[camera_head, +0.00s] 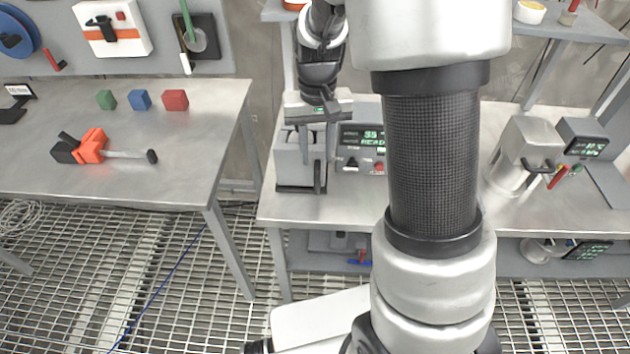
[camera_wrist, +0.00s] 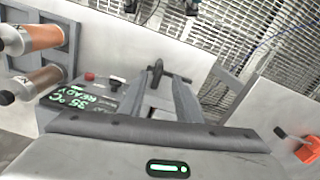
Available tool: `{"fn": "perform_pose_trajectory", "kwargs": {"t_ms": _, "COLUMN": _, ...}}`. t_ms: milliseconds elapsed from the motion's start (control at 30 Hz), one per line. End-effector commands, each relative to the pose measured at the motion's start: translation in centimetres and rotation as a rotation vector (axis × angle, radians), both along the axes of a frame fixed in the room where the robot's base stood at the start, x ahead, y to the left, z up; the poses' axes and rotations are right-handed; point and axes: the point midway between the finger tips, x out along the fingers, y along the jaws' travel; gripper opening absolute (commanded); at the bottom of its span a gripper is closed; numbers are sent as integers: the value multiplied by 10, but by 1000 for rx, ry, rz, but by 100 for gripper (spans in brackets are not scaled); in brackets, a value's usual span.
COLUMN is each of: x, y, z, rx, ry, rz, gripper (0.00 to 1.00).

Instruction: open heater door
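The heater (camera_head: 297,165) is a grey metal box on the middle bench, with a dark control panel (camera_head: 361,149) on its right showing green "READY" text. A black upright door handle (camera_head: 317,178) is on its front. In the wrist view the handle (camera_wrist: 156,72) shows between and just beyond my fingertips. My gripper (camera_head: 319,157) points down over the heater's front, its two fingers apart and nothing held. It also shows in the wrist view (camera_wrist: 160,82). The door looks shut. I cannot tell whether a finger touches the handle.
On the left table (camera_head: 200,110) are several coloured blocks and an orange-black tool (camera_head: 93,147). A metal canister (camera_head: 525,155) with a handle and a display unit (camera_head: 583,142) stand on the bench at right. Grated floor lies in front, with a gap between table and bench.

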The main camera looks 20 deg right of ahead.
Motion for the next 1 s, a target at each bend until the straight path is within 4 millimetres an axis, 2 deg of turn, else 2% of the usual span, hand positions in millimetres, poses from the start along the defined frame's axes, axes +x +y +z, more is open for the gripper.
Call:
{"fn": "perform_pose_trajectory", "kwargs": {"t_ms": 33, "x": -1, "y": 0, "z": -14, "rx": -1, "ry": 4, "rz": 0, "gripper": 31}}
{"fn": "perform_pose_trajectory", "kwargs": {"t_ms": 200, "x": -1, "y": 0, "z": -52, "rx": -1, "ry": 4, "rz": -1, "gripper": 31}}
{"fn": "perform_pose_trajectory", "kwargs": {"t_ms": 500, "x": -1, "y": 0, "z": -103, "rx": -1, "ry": 2, "rz": 0, "gripper": 31}}
{"fn": "perform_pose_trajectory", "kwargs": {"t_ms": 700, "x": 0, "y": 0, "z": -116, "rx": 0, "ry": 0, "rz": 0, "gripper": 31}}
{"fn": "perform_pose_trajectory", "kwargs": {"t_ms": 967, "x": 0, "y": 0, "z": -117, "rx": 0, "ry": -1, "rz": 0, "gripper": 31}}
{"fn": "perform_pose_trajectory", "kwargs": {"t_ms": 1000, "x": 0, "y": 0, "z": -117, "rx": 0, "ry": -1, "rz": 0, "gripper": 28}}
